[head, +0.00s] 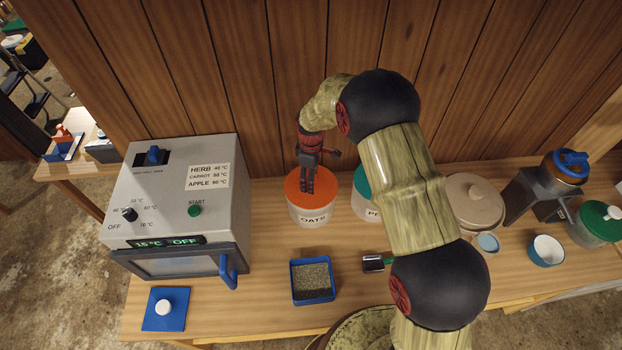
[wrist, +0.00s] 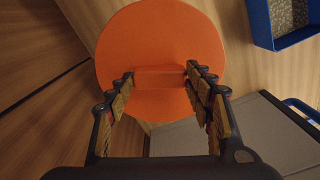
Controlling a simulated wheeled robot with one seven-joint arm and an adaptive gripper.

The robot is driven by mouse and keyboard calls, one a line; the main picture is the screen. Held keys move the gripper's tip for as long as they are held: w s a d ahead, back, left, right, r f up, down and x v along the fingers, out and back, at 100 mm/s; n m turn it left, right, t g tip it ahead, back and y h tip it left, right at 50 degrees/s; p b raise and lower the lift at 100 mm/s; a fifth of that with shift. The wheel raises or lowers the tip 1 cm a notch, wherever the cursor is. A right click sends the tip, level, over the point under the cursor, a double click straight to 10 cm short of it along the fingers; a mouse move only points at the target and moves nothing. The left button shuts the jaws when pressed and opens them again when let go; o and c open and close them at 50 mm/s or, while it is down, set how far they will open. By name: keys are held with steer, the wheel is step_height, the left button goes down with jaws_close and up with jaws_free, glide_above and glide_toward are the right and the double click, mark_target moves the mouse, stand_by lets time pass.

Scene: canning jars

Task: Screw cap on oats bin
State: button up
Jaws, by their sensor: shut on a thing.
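The oats bin (head: 312,216) is a white tub labelled OATS, standing upright on the bench against the wooden wall. Its orange cap (head: 296,186) sits on top of the bin and looks level. The cap fills the upper middle of the wrist view (wrist: 160,100), with a raised bar-shaped grip (wrist: 160,77) across it. My gripper (head: 306,188) points down onto the cap from above. Its two fingers (wrist: 160,80) are shut on the bar, one at each end. The bin's walls are hidden under the cap in the wrist view. I cannot tell how tightly the cap sits.
A grey oven (head: 180,190) stands left of the bin. A second bin with a green cap (head: 362,184) stands close on the right, partly behind my arm. A blue tray of grains (head: 312,297) lies in front. A beige lidded pot (head: 473,200) stands further right.

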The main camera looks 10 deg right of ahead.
stand_by(0.3)
steer(key=m, duration=0.4)
steer(key=shift+r+m+b, duration=0.1)
steer(key=shift+m+b, duration=0.2)
steer(key=m, duration=0.3)
steer(key=shift+m+b, duration=0.3)
steer(key=shift+m, duration=0.5)
steer(key=shift+w, duration=0.1)
steer(key=m, duration=0.3)
steer(key=shift+m, duration=0.8)
